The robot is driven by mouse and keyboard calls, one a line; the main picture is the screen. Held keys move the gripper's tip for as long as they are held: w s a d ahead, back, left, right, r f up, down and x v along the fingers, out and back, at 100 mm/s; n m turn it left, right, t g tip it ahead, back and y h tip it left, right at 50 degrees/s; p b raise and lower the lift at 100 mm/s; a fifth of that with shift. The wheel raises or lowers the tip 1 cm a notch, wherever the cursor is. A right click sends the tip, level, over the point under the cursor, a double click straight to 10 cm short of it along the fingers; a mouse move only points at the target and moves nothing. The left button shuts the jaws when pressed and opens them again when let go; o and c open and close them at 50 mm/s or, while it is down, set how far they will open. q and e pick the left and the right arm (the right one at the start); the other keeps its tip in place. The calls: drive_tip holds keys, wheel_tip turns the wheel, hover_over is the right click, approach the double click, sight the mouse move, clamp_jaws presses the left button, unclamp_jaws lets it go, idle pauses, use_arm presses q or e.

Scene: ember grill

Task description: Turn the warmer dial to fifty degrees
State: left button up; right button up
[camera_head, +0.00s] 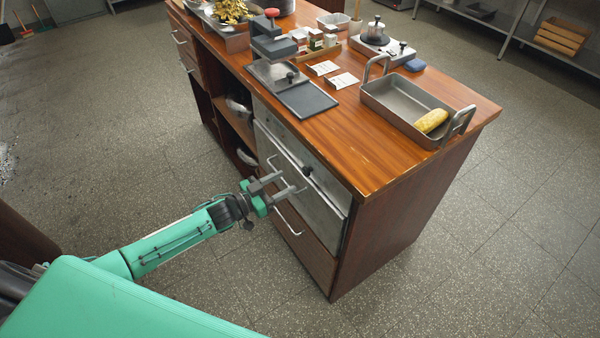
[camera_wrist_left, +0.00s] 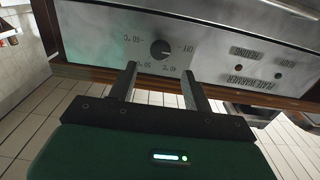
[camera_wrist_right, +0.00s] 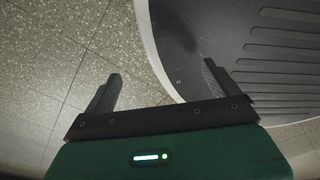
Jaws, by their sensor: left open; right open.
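The plate warmer (camera_head: 275,135) is a metal-fronted unit in the near side of the wooden counter. Its black round dial (camera_head: 307,170) sits on the upper front panel. In the left wrist view the dial (camera_wrist_left: 162,49) has printed marks around it, with OFF at upper right and temperature marks below and to the left. Its exact pointer direction is too small to tell. My left gripper (camera_head: 284,184) is open in front of the dial, its fingers apart from it with nothing between them. My right gripper (camera_wrist_right: 162,70) is open and empty, away from the counter.
A bar handle (camera_head: 275,163) on the warmer and a drawer handle (camera_head: 288,222) below stick out near my left gripper. A roasting pan (camera_head: 385,105) with a yellow corn cob (camera_head: 431,121) stands on the counter. The right wrist view shows floor and a dark ribbed surface (camera_wrist_right: 280,60).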

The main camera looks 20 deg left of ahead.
sight(304, 172)
use_arm(q)
drive_tip(key=x, duration=0.6)
drive_tip(key=shift+w+d+p, duration=0.1)
drive_tip(key=shift+w+p, duration=0.1)
drive_tip(key=shift+p, duration=0.15)
drive_tip(key=c, duration=0.9)
